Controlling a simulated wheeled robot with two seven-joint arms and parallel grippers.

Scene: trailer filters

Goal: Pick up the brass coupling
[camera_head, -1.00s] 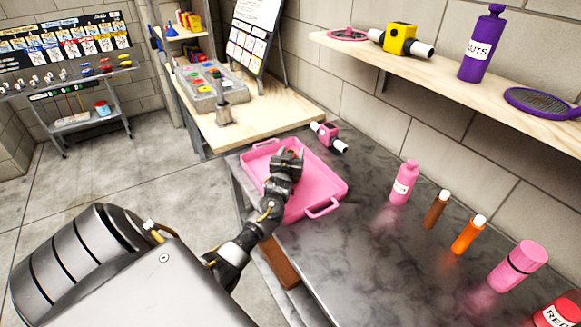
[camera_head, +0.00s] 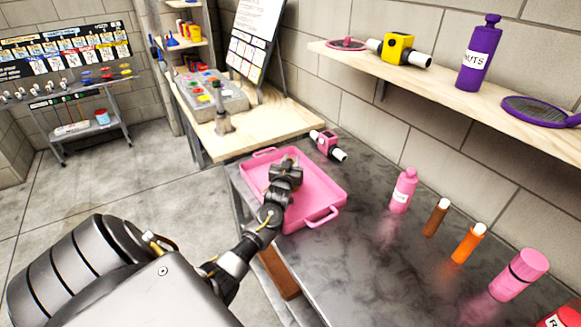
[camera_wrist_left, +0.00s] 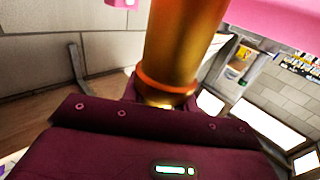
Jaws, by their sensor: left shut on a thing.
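The brass coupling (camera_wrist_left: 182,45) shows large in the left wrist view as a shiny gold cylinder with an orange ring near its lower end. My left gripper (camera_head: 287,166) is shut on it, over the pink tray (camera_head: 327,190) on the dark bench. In the head view the gripper hides most of the coupling; only a small tan bit shows at the fingertips. I cannot tell whether the coupling touches the tray floor. My right gripper is not in view.
A pink-and-white filter part (camera_head: 328,144) lies behind the tray. A pink bottle (camera_head: 403,190), brown (camera_head: 436,217) and orange (camera_head: 468,243) tubes and a pink canister (camera_head: 518,273) stand to the right. A wooden shelf (camera_head: 450,85) runs above.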

